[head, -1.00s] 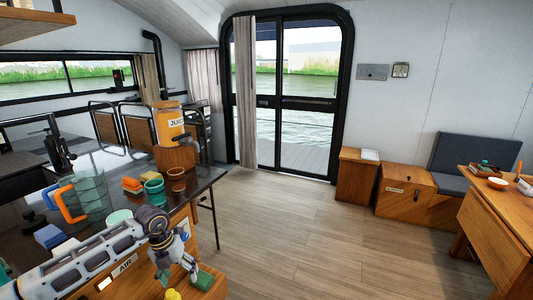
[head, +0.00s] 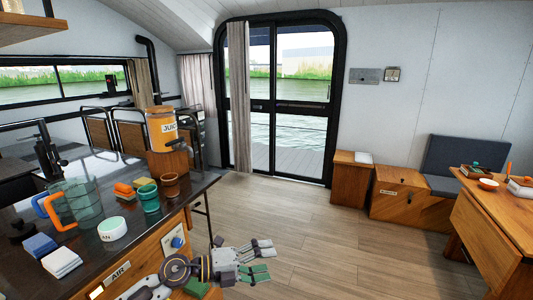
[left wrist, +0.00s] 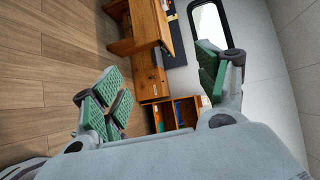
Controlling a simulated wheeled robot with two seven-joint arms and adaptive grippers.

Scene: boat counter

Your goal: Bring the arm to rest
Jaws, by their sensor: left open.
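My left arm comes in at the bottom of the head view, in front of the counter's drawer front. My left gripper (head: 262,261) is open and empty, with its fingers spread toward the right over the floor. In the left wrist view its green-padded fingers (left wrist: 160,90) stand wide apart, with nothing between them. That view is tilted and shows the floor, wooden furniture and a wall beyond the fingers. My right gripper does not show in any view.
A wooden table (head: 492,222) stands at right. The wooden floor (head: 310,225) between is clear.

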